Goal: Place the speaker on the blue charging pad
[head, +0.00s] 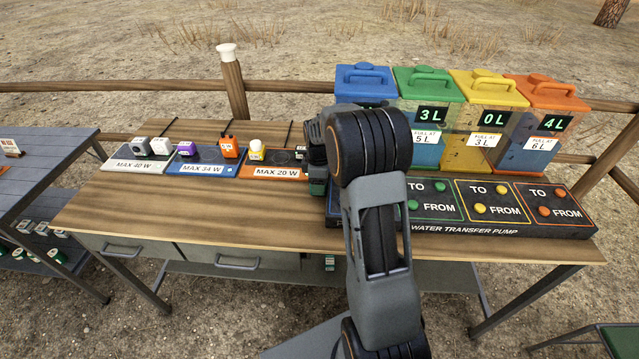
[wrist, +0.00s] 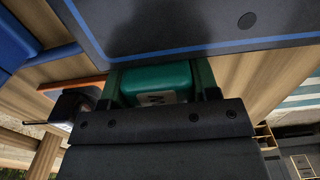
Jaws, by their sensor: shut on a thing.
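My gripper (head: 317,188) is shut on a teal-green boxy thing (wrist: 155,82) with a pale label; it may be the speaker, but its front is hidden. In the head view my arm hides most of it, just right of the orange pad. The blue charging pad (head: 203,169), marked MAX 34 W, lies at the back left of the table. A purple device (head: 186,148) and an orange device with an antenna (head: 230,148) stand at its back. The held thing is to the right of the blue pad and apart from it.
A MAX 40 W pad (head: 133,166) with white devices (head: 160,146) lies left of the blue pad. An orange MAX 20 W pad (head: 276,172) with a yellow-white device (head: 256,151) lies right. The pump panel (head: 500,230) and coloured tanks fill the right. The table front (head: 190,215) is clear.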

